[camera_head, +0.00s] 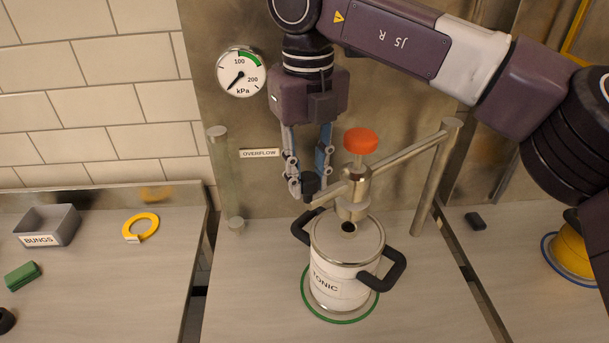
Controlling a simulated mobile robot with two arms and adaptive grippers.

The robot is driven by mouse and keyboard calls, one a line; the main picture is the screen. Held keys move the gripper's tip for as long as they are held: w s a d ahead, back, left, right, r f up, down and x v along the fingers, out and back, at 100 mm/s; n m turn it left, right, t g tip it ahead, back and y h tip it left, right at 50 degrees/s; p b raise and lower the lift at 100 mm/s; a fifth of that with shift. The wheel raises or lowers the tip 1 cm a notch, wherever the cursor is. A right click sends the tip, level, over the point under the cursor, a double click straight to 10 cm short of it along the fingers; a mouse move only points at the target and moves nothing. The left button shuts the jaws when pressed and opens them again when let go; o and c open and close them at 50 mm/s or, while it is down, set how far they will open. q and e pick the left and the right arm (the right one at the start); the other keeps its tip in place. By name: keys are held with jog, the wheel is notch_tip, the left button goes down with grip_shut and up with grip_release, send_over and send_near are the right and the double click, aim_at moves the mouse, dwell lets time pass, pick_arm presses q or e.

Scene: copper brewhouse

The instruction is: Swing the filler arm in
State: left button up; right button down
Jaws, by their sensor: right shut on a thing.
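The filler arm (408,153) is a metal bar that reaches left from an upright post (434,180). It carries a red knob (360,141) on top and a filler head (353,200) below. A black handle (310,183) is at its left end. My right gripper (308,178) points down and is shut on this handle. The filler head hangs over the white TONIC keg (333,285), just above and behind the dark hole (348,229) in its lid as seen here. I cannot tell whether they touch. My left gripper is out of view.
The keg has two black side handles and stands in a green ring (343,321). A pressure gauge (241,72) and an OVERFLOW tube (226,180) are behind. At left are a grey BUNGS box (60,224), a yellow ring (141,227) and a green block (22,276).

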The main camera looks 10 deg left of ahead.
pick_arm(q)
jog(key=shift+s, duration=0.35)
pick_arm(e)
jog(key=shift+w+a+r, duration=0.15)
jog(key=shift+r, duration=0.05)
jog(key=c, duration=1.9)
grip_release()
jog(key=shift+c, duration=0.2)
jog(key=o, duration=0.3)
jog(key=shift+w+a+f, duration=0.15)
jog(key=shift+a, duration=0.1)
jog(key=shift+o, duration=0.2)
jog(key=shift+d, duration=0.15)
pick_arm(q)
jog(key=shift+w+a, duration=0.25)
pick_arm(e)
notch_tip(320, 180, up, 12)
